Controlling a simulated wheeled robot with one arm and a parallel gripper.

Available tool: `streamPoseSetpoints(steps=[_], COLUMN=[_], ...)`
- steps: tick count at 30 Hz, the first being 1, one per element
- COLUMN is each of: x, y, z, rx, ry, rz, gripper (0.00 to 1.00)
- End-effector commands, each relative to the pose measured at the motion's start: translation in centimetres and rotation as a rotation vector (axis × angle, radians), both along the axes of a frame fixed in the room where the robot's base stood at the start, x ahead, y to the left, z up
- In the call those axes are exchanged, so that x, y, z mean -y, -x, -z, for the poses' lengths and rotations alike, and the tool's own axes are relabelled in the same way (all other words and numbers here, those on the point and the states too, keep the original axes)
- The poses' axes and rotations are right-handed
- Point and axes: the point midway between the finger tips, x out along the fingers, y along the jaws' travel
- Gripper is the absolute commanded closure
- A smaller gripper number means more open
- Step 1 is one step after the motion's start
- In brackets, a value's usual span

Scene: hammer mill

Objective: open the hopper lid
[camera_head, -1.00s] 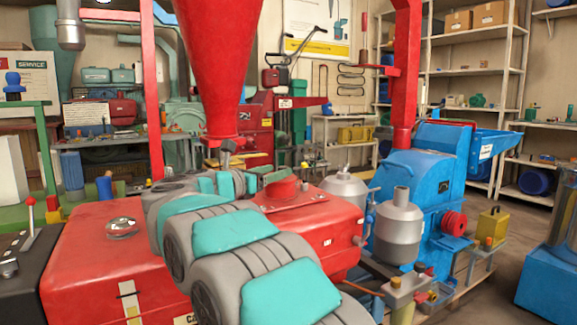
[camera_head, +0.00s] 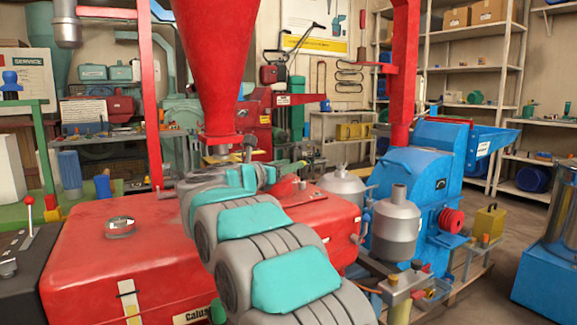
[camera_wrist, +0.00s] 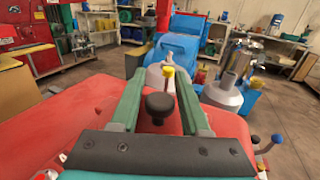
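The red funnel-shaped hopper (camera_head: 217,65) hangs above my arm in the head view. The broad red machine housing (camera_head: 85,255) lies below it, beside my arm. The blue mill (camera_head: 412,180) with its open-topped blue feed tray (camera_head: 480,145) stands to the right. I cannot tell for sure which part is the hopper lid. My gripper (camera_wrist: 160,85) has its two green fingers spread apart over the red housing. A black knob (camera_wrist: 158,106) shows between the fingers, with a yellow-topped knob (camera_wrist: 168,73) behind it. I see no finger touching either knob.
Grey canisters (camera_head: 397,225) stand between the red housing and the blue mill. A red upright post (camera_head: 404,75) rises behind the blue mill, and another (camera_head: 152,100) stands left of the hopper. Open floor (camera_head: 515,220) lies at the right.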

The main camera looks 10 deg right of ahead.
Motion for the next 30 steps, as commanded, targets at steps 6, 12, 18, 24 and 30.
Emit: streamPoseSetpoints(steps=[6, 12, 18, 24, 30], x=[-0.02, -0.03, -0.03, -0.04, -0.04], y=[-0.01, -0.01, -0.02, -0.02, -0.02], z=[0.01, 0.02, 0.03, 0.03, 0.04], rx=[0.000, 0.000, -0.001, -0.001, -0.001], ry=[0.000, 0.000, 0.001, 0.001, 0.001], rz=[0.000, -0.001, -0.001, -0.001, -0.001], gripper=[0.80, 1.00, 1.00, 1.00, 1.00])
